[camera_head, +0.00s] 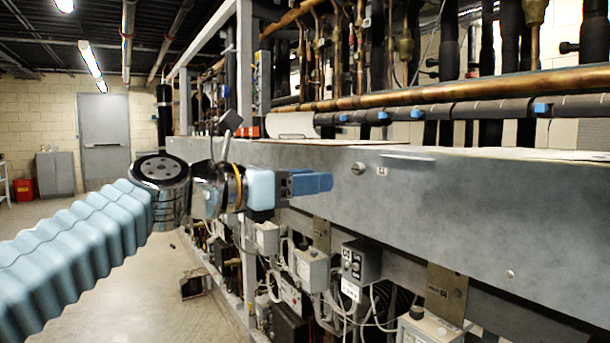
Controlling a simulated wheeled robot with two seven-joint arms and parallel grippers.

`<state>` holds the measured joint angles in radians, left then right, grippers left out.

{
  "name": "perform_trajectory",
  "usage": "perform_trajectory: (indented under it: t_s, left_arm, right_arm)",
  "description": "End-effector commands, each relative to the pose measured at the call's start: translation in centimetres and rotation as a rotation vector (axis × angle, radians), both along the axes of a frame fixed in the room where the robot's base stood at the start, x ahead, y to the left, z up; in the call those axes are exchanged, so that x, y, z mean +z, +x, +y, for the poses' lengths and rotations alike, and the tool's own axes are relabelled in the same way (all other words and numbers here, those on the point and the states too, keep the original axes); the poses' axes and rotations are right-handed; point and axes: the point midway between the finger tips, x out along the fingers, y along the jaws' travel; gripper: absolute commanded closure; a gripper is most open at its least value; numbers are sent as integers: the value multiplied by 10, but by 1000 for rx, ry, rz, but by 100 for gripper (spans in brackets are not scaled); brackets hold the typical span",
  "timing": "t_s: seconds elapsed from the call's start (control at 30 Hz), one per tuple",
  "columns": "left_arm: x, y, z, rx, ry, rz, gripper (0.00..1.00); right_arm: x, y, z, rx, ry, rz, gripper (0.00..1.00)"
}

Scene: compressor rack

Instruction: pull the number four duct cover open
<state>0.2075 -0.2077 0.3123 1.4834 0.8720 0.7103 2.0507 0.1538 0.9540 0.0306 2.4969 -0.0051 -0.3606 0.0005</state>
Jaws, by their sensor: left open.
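A long grey metal duct (450,210) runs from the middle of the view to the right edge. Its front face carries a round knob (358,168) and a small light label (382,170) that is too small to read. Pale flat covers (520,154) show along its top edge; I cannot tell which is number four. My left gripper (322,184) is in front of the duct's face, left of the knob, with its blue fingers pointing right. It is open with nothing visible between the fingers. I cannot tell whether it touches the duct. My right gripper is not in view.
Copper and black pipes (450,90) run above and behind the duct. Grey electrical boxes (357,265) with loose cables hang below it. Open concrete floor (150,275) lies to the left, with a grey door (105,122) and a cabinet (55,172) at the back.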

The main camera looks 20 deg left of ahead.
Motion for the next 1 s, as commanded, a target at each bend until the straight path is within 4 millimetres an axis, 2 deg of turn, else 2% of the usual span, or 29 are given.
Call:
perform_trajectory:
  t_s: [0.07, 0.17, 0.5, 0.7, 1.0]
  left_arm:
    - [10, -7, -2, -7, -19, -4, 60]
    - [13, -5, -6, -11, -30, -2, 60]
    - [15, 38, -39, -12, -28, -1, 60]
    - [12, 59, -55, -11, -27, -3, 60]
    - [14, 70, -64, -9, -30, -7, 60]
  right_arm:
    - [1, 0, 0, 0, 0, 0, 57]
    - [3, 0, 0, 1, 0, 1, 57]
    - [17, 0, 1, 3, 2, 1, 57]
    - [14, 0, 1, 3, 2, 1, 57]
    - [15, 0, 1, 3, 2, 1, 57]
